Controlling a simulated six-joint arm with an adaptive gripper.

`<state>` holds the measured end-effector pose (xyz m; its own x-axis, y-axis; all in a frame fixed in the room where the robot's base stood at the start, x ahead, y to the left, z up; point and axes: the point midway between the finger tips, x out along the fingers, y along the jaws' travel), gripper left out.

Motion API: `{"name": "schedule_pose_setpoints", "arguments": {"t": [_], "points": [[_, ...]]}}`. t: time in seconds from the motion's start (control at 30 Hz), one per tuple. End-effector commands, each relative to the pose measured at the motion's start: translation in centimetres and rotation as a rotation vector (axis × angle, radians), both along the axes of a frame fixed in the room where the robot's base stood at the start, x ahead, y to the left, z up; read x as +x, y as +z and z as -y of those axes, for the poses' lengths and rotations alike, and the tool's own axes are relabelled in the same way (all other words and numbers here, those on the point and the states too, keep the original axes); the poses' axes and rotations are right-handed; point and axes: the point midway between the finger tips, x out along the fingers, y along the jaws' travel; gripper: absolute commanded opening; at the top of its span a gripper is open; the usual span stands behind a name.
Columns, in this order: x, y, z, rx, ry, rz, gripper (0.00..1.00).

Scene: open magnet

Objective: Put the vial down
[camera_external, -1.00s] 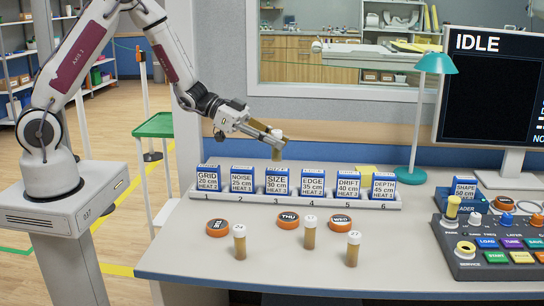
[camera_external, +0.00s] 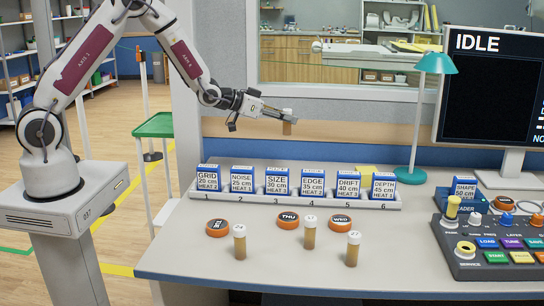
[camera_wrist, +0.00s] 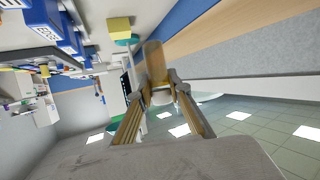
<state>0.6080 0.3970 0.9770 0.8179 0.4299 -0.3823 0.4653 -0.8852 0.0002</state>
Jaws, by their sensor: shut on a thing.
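My gripper (camera_external: 286,112) is shut on a small amber vial (camera_external: 287,127) with a pale cap. It holds the vial in the air, well above the desk and behind the row of blue boxes. In the wrist view the vial (camera_wrist: 155,62) sits between the two fingers (camera_wrist: 160,88), its pale cap at their tips. Three similar amber vials stand upright on the desk: a left one (camera_external: 240,246), a middle one (camera_external: 309,237) and a right one (camera_external: 352,253). Three orange discs lie near them: a left one (camera_external: 217,228), one marked THU (camera_external: 288,220) and one marked WED (camera_external: 340,222).
A white rack (camera_external: 300,200) holds several blue labelled boxes in numbered slots. A control panel (camera_external: 490,245), a monitor (camera_external: 490,85) and a teal lamp (camera_external: 436,64) stand to the right. The desk front left (camera_external: 190,262) is bare. A wall with a window is behind.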

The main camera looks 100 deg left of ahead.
Motion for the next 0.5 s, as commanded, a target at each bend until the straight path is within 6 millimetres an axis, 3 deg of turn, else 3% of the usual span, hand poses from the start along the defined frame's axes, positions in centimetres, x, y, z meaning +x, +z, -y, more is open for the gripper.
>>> {"name": "schedule_pose_setpoints", "arguments": {"t": [0.33,0.5], "points": [[-0.9,-0.4,-3.7,0.0,0.146,0.0,0.0],[-1.0,-3.0,-3.7,-0.002,0.147,-0.003,0.0]]}}
